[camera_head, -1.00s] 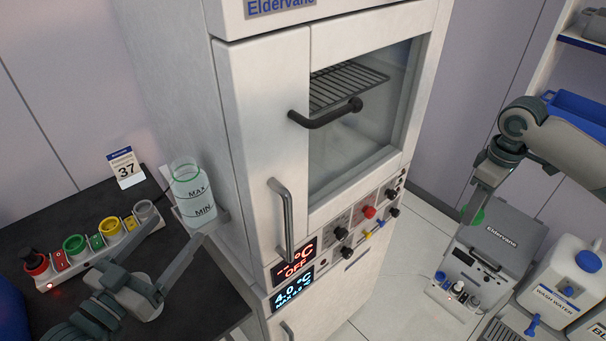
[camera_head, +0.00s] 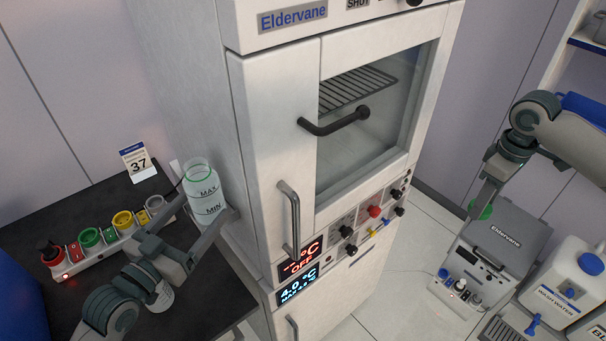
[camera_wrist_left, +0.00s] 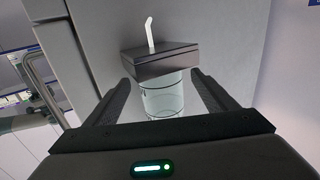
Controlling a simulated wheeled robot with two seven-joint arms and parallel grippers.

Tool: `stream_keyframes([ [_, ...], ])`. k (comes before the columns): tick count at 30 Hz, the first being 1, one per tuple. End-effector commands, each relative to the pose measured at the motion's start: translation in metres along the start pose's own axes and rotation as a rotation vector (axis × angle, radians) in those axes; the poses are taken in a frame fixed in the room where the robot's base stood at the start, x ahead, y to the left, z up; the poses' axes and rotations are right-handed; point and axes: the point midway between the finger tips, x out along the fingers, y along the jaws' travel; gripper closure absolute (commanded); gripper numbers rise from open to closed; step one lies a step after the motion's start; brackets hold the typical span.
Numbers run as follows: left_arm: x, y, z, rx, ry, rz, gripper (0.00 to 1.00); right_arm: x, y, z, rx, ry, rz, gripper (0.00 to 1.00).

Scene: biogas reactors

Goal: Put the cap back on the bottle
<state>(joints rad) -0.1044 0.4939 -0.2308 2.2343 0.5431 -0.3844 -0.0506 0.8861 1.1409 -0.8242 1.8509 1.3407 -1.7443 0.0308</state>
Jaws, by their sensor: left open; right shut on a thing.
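The clear bottle (camera_head: 204,190) with MAX and MIN marks and a green ring near its top stands upright and uncapped against the left side of the tall cabinet. My left gripper (camera_head: 212,230) is open at the bottle's lower part. In the left wrist view a clear cylinder (camera_wrist_left: 163,98), seemingly the bottle, shows between the two open fingers (camera_wrist_left: 165,88), under a dark block (camera_wrist_left: 160,62) with a white tube. My right gripper (camera_head: 486,198) is shut on the green cap (camera_head: 480,211), far to the right, above the grey Eldervane device.
The tall white cabinet (camera_head: 270,120) with its handles stands between my grippers. A strip of coloured sockets (camera_head: 122,222) and a calendar card (camera_head: 139,162) are on the dark table (camera_head: 190,312). A wash water canister (camera_head: 562,285) stands at the right.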

Motion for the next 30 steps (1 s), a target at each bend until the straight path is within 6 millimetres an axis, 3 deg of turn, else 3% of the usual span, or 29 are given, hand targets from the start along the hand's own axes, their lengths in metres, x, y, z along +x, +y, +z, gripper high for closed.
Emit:
stream_keyframes([
  [4, 0.008, 0.0005, -0.0002, 0.0, 0.0, 0.001, 0.22, -0.0034, -0.0001, 0.0001, 0.0, 0.0, 0.0, 0.81],
  [17, 0.0078, 0.0005, 0.0006, 0.001, 0.0, 0.001, 0.22, -0.0028, 0.0, 0.0, 0.0, 0.0, 0.0, 0.81],
  [26, 0.0077, 0.0006, 0.0006, 0.0, 0.0, 0.001, 0.87, -0.0028, 0.0, 0.0001, 0.0, 0.0, 0.0, 0.81],
  [30, 0.0078, 0.0005, -0.0016, 0.001, 0.005, 0.001, 0.87, -0.003, 0.0, 0.0, 0.0, 0.0, 0.0, 0.81],
])
